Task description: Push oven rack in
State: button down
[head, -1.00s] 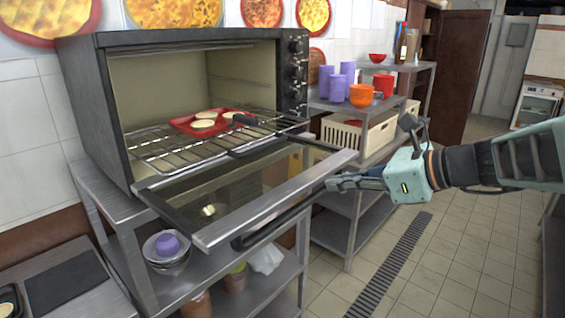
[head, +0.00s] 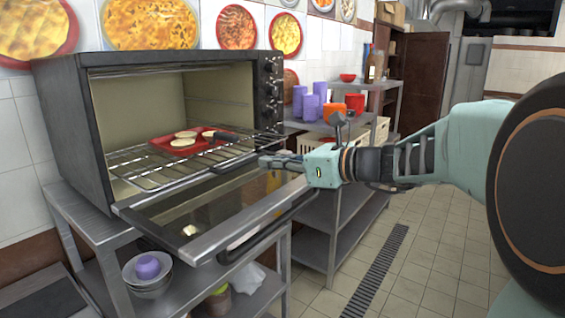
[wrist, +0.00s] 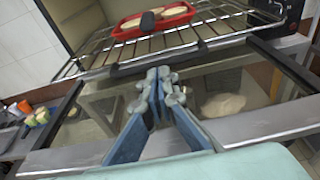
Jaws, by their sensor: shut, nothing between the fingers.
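The black toaster oven (head: 75,130) stands on a metal shelf unit with its glass door (head: 200,210) lowered open. The wire oven rack (head: 150,172) sticks out of the cavity over the door. A red tray (head: 165,143) with several pale round pieces sits on the rack. My gripper (head: 266,162) is shut and empty, above the open door near the rack's front right. In the wrist view, the gripper (wrist: 158,82) points at the front of the rack (wrist: 215,30), with a dark handle-like piece just ahead. I cannot tell whether the fingertips touch the rack.
The metal shelf (head: 95,222) under the oven holds bowls (head: 148,272) and jars. To the right, another metal shelf (head: 320,240) carries purple cups (head: 310,105), orange and red containers and a crate. The tiled floor (head: 425,270) at the right is clear.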

aim_at(248, 162)
jog(key=shift+x, duration=1.8)
jog(key=r+p+x, duration=0.1)
jog(key=x, duration=0.5)
jog(key=r+p+x, duration=0.1)
jog(key=x, duration=0.5)
jog(key=r+p+x, duration=0.1)
jog(key=r+x, duration=0.1)
jog(key=x, duration=0.5)
jog(key=shift+w+a+p, duration=0.3)
jog(key=shift+w, duration=0.1)
jog(key=shift+a+r, duration=0.1)
jog(key=shift+r, duration=0.05)
